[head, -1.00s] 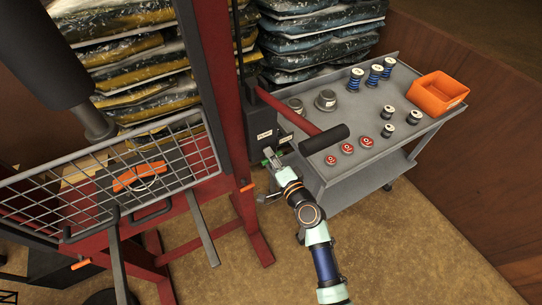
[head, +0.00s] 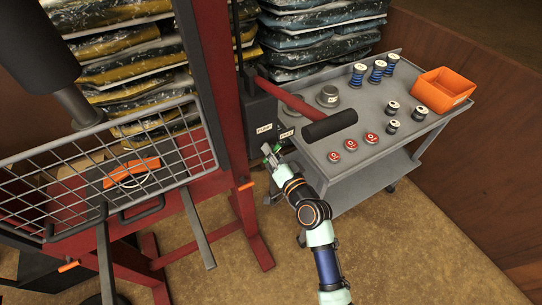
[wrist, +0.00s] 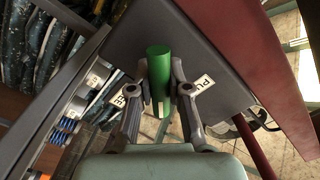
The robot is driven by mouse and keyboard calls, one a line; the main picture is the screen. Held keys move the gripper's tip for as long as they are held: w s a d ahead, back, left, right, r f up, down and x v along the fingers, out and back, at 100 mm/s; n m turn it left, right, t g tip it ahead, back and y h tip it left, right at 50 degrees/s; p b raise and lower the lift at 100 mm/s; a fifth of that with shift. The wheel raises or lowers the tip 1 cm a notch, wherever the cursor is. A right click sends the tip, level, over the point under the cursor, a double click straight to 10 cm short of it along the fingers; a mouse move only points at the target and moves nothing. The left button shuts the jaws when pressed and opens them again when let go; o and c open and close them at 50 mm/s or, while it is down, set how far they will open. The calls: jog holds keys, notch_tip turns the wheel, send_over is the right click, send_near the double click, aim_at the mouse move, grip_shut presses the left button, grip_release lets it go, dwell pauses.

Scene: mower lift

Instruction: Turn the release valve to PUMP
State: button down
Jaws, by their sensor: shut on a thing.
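The release valve's green handle (wrist: 158,72) stands between the two fingers in the wrist view. My gripper (wrist: 160,92) is shut on it, one finger on each side. In the head view my gripper (head: 268,152) is at the lower front of the dark pump unit (head: 259,112), and only a bit of green shows there. A PUMP label (head: 264,129) is on the left of the unit's face and a second label (head: 286,134) on the right. In the wrist view the partly covered PUMP label (wrist: 200,85) is right of the handle, the other (wrist: 131,91) left.
A red pump lever with a black grip (head: 330,125) reaches over the grey cart (head: 365,170). The cart carries spools, red-topped cans and an orange bin (head: 443,90). The red press frame (head: 212,80) and wire guard (head: 105,165) stand left.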

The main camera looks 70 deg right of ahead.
jog(key=n+b, duration=0.4)
jog(key=n, duration=0.1)
jog(key=shift+f+n, duration=0.2)
jog(key=shift+n, duration=0.1)
jog(key=n+b, duration=0.4)
jog(key=n, duration=0.1)
jog(key=shift+r+n, duration=0.15)
jog(key=shift+n, duration=0.15)
jog(key=shift+r, duration=0.1)
jog(key=c, duration=1)
grip_release()
jog(key=v, duration=1.2)
